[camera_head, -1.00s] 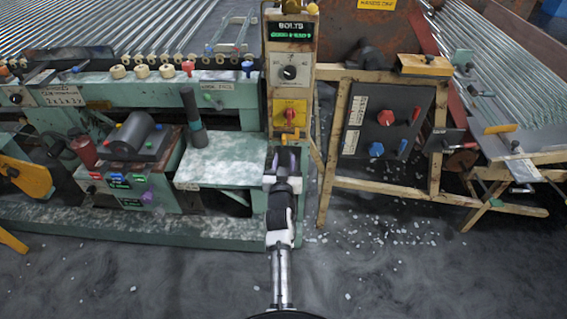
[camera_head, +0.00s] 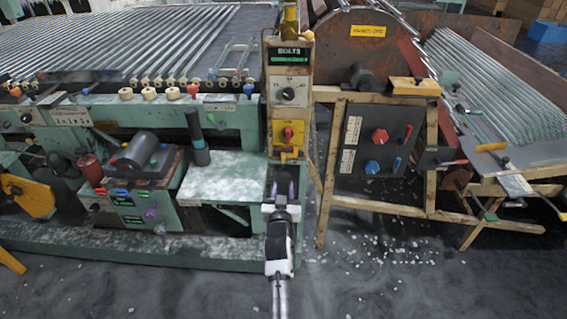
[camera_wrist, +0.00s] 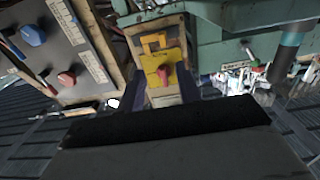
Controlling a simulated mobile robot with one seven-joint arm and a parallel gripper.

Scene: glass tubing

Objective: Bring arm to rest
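My gripper (camera_head: 283,188) is at the end of my arm, low in the middle of the head view, at the foot of the control post. Its two dark fingers stand apart with nothing seen between them. In the wrist view my gripper (camera_wrist: 165,88) has one finger at each side, and the post's yellow switch plate (camera_wrist: 160,72) with a red knob shows beyond the gap. In the head view this yellow plate (camera_head: 289,133) is just above the gripper. Whether the fingers touch the post cannot be told.
The green machine bench (camera_head: 225,178) is left of my arm. A wooden frame (camera_head: 322,205) with a dark panel (camera_head: 378,137) of red and blue knobs stands right. Glass tubes (camera_head: 490,85) lie behind it. Floor with white bits (camera_head: 370,265) is open in front.

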